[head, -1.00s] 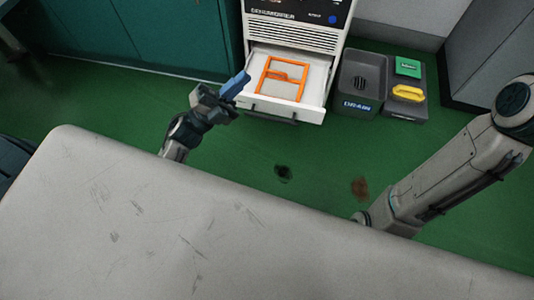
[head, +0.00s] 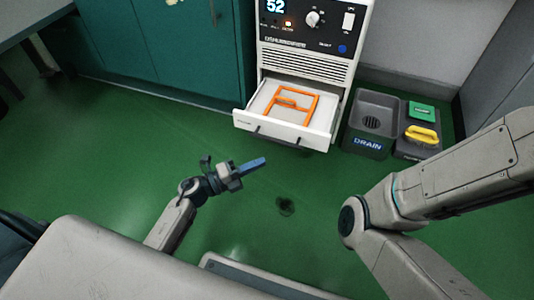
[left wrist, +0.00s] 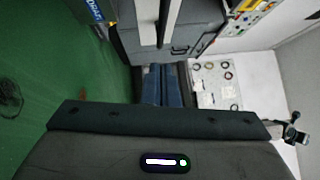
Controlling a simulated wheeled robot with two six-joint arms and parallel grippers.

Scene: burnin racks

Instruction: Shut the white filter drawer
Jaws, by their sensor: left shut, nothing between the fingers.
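The white filter drawer (head: 243,121) stands pulled out from the lower front of a white machine (head: 348,72) in the head view. An orange frame (head: 313,106) lies inside it, and dark handle parts show on its front. My left gripper (head: 264,161) is below and left of the drawer front in the picture, apart from it. Its blue fingers are shut and empty, pointing right. They also show in the left wrist view (left wrist: 163,86), where I cannot surely pick out the drawer. My right arm comes in from the right, but its gripper is out of view.
A grey DRAIN bin (head: 365,145) stands right of the drawer, beside a tray with a green block (head: 422,111) and a yellow handle (head: 421,134). Teal cabinets (head: 170,45) stand at the back left. The green floor before the drawer is clear except for a dark spot (head: 285,206).

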